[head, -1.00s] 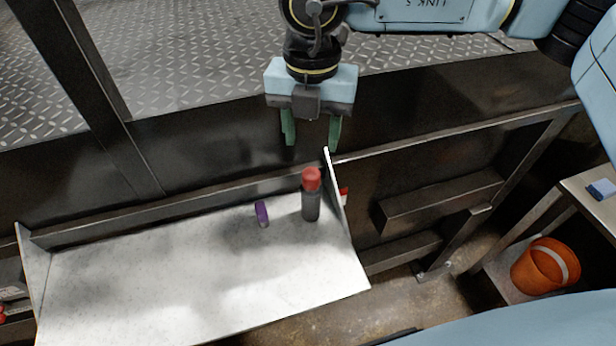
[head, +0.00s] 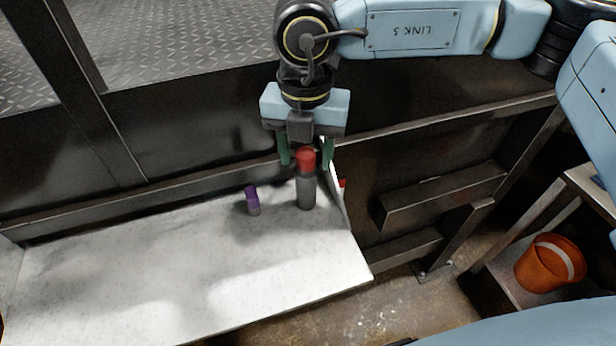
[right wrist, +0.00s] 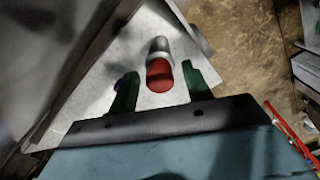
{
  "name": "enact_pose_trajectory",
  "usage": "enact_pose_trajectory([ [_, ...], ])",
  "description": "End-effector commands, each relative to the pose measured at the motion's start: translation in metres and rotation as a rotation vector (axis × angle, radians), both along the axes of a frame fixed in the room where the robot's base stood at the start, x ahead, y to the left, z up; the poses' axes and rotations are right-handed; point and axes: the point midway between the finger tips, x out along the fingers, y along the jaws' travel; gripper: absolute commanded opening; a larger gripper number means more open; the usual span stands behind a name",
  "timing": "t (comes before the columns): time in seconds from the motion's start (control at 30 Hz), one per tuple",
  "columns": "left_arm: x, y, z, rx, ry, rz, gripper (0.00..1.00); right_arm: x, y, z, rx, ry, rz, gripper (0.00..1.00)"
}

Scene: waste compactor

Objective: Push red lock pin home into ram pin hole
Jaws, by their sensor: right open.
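The red lock pin, a grey cylinder with a red top (head: 306,160), stands upright on a white shelf (head: 190,270) near its right end wall. My right gripper (head: 306,163) points down from above, open, with its green fingers on either side of the red top. In the right wrist view, the red top (right wrist: 160,75) lies between the two fingers, with a gap on each side. The gripper holds nothing. I cannot make out the ram pin hole in these views. My left gripper is out of view.
A small purple-topped piece (head: 252,200) stands on the shelf just left of the pin. The shelf's thin end wall (head: 334,185) is close on the right. A dark metal frame (head: 440,200) runs behind, and an orange bucket (head: 548,264) stands at right. The shelf's front is clear.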

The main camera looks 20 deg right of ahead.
Motion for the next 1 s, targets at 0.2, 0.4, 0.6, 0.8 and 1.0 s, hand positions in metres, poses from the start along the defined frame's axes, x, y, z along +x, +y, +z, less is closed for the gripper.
enact_pose_trajectory([
  [0.2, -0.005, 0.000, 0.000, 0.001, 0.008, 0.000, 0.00, 0.000, 0.000, 0.001, 0.000, 0.000, 0.000, 0.36],
  [0.4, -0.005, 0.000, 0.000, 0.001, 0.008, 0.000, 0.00, 0.000, 0.000, 0.001, 0.000, 0.000, 0.000, 0.10],
  [0.6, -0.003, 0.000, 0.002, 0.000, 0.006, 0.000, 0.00, 0.000, 0.000, 0.006, 0.001, -0.002, 0.000, 0.07],
  [0.8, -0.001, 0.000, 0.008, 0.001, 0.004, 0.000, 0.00, 0.001, 0.000, 0.018, 0.003, -0.003, 0.000, 0.07],
  [1.0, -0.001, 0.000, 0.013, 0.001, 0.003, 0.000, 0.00, 0.000, 0.000, 0.030, 0.001, -0.002, 0.000, 0.07],
])
